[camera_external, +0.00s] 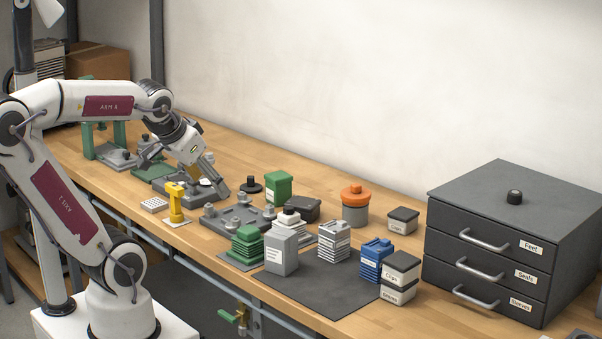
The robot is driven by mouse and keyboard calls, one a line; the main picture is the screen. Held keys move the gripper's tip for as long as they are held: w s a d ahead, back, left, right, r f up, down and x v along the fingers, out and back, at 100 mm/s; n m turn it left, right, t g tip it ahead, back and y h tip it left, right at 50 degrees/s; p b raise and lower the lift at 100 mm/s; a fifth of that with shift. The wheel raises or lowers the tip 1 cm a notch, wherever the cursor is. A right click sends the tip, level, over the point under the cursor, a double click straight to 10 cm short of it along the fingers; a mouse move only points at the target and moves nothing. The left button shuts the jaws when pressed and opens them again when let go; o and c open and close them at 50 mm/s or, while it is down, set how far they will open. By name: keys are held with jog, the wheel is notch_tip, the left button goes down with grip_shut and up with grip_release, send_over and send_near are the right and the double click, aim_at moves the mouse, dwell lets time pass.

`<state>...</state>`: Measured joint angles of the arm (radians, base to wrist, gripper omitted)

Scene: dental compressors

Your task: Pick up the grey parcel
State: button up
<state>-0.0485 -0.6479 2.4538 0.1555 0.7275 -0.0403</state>
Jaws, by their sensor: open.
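The grey parcel looks to be the plain upright grey box (281,254) with a small pale label, standing at the left edge of the dark mat (318,288). A stack of green pieces (247,245) stands close to its left, and a white and grey ribbed stack (333,241) stands to its right. My gripper (190,183) is open and empty, low over the bench at the left, above grey fixture parts. It is well apart from the grey box. Parts of the fixture behind the fingers are hidden.
A yellow clamp (176,203) stands near my gripper. A grey plate with knobs (238,216) lies between the gripper and the box. A green bin (278,187), an orange-lidded pot (355,204), blue stack (373,260) and drawer cabinet (510,240) stand further right. The mat's front is clear.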

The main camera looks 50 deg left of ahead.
jog(key=w+a+r+m+t+y, duration=0.1)
jog(key=w+a+r+t, duration=0.2)
jog(key=w, duration=0.5)
jog(key=w+a+r+m+t+y, duration=0.1)
jog(key=w+a+r, duration=0.3)
jog(key=w, duration=0.5)
jog(key=w+f+m+t+h, duration=0.2)
jog(key=w+m+h, duration=0.3)
jog(key=w, duration=0.6)
jog(key=w+d+f+m+g+h, duration=0.1)
jog(key=d+f+m+g+h, duration=0.2)
jog(key=f+m+h, duration=0.5)
jog(key=s+d+f+g+h, duration=0.1)
jog(key=s+f+g+h, duration=0.2)
jog(key=s+f+g, duration=0.4)
jog(key=s+f, duration=0.4)
jog(key=s, duration=0.1)
jog(key=shift+s+d+f+h, duration=0.15)
jog(key=shift+s+f+h, duration=0.05)
jog(key=shift+f+h, duration=0.2)
jog(key=shift+d, duration=0.1)
